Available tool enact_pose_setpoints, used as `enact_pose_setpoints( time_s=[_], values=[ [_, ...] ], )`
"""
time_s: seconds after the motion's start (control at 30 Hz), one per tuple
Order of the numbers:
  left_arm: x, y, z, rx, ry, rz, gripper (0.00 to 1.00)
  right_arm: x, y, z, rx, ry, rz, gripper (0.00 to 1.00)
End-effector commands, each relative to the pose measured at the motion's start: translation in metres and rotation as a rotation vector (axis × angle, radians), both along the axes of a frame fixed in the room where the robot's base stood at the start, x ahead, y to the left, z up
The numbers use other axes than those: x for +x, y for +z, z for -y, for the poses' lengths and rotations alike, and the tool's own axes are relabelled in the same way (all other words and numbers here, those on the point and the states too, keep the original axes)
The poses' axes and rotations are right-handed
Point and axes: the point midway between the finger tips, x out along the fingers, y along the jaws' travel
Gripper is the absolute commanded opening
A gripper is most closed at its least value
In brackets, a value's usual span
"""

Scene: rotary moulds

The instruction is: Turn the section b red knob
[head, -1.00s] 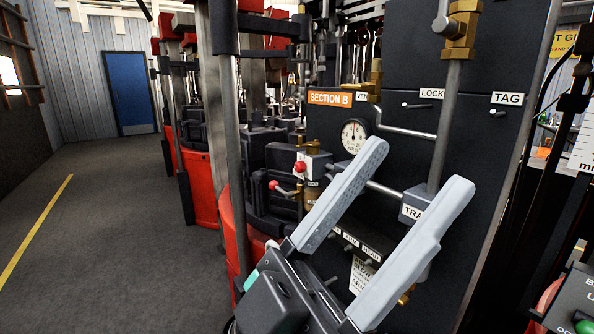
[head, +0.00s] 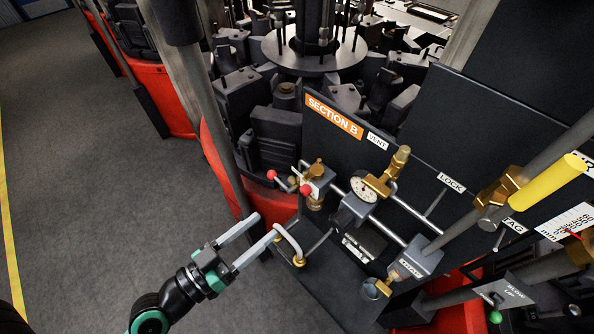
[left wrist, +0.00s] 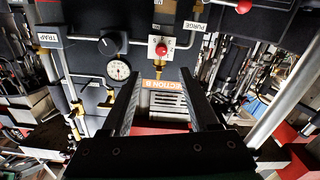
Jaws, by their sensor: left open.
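The section B panel bears an orange "SECTION B" label (head: 334,116). Below it, a red knob (head: 306,190) sits on a small grey valve block with brass fittings. A red ball on a lever (head: 271,174) is to its left. My left gripper (head: 267,226) is open and empty, below and left of the knob, apart from it. In the left wrist view, the red knob (left wrist: 161,49) on a pale plate is beyond and roughly between the open fingers (left wrist: 161,74). The label also shows there, between the fingers (left wrist: 163,86). My right gripper is not in view.
A round gauge (head: 363,188), pipes and a grey trap box (head: 418,258) are right of the knob. A curved metal handle (head: 289,238) is close to my left fingertips. A post (head: 215,110) stands to the left. Open floor (head: 80,200) lies at left.

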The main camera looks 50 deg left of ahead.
Motion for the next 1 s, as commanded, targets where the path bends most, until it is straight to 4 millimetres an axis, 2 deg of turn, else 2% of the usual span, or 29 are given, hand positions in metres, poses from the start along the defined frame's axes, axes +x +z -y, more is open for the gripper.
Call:
enact_pose_setpoints(
  time_s=[0.1, 0.23, 0.43, 0.6, 0.7, 0.83, 1.0],
  values=[
    [0.003, -0.002, 0.0, 0.001, -0.001, 0.0, 0.61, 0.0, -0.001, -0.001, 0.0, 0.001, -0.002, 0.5],
    [0.017, 0.002, -0.001, 0.003, -0.004, 0.002, 0.61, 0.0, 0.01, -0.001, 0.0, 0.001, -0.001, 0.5],
    [0.061, 0.005, -0.003, 0.003, -0.005, 0.004, 0.61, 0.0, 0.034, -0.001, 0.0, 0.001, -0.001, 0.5],
    [0.095, 0.001, -0.007, 0.002, -0.002, 0.003, 0.61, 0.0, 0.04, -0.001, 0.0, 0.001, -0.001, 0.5],
    [0.109, -0.001, -0.008, 0.001, -0.003, 0.002, 0.61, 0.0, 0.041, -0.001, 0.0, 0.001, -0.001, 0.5],
    [0.116, -0.002, -0.008, 0.001, -0.002, 0.001, 0.61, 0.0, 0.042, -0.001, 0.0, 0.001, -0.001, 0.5],
    [0.117, -0.002, -0.008, 0.001, -0.002, 0.001, 0.61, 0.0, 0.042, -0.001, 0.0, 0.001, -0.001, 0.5]
  ],
)
